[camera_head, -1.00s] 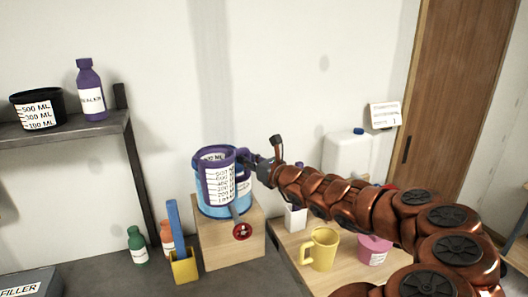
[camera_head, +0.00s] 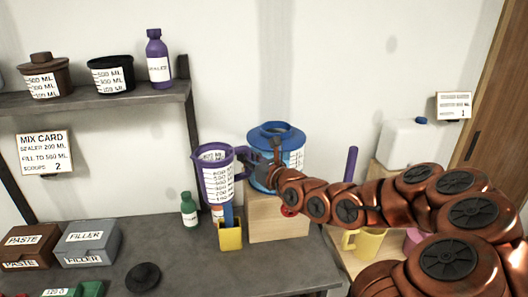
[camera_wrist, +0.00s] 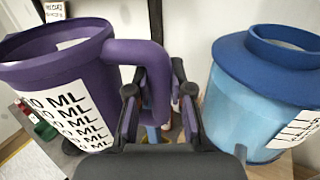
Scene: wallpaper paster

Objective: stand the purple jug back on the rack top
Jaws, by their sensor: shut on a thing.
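The purple jug (camera_head: 217,178) has a white measuring label and hangs upright in the air, left of the blue container. My gripper (camera_head: 262,165) is shut on its handle. In the wrist view the purple jug (camera_wrist: 75,85) fills the left side, and my gripper's fingers (camera_wrist: 160,105) close around the purple handle. The rack top (camera_head: 100,100) is a dark shelf at the upper left. It holds a brown lidded pot (camera_head: 43,77), a black tub (camera_head: 110,74) and a purple bottle (camera_head: 158,58) near its right end.
A blue container (camera_head: 277,150) with a funnel-like rim stands on a wooden block (camera_head: 278,217), close to the jug. A yellow holder (camera_head: 230,235) and green bottle (camera_head: 188,210) are below. Paste (camera_head: 30,247) and filler (camera_head: 87,243) boxes sit at left. The rack's right post (camera_head: 190,130) is an obstacle.

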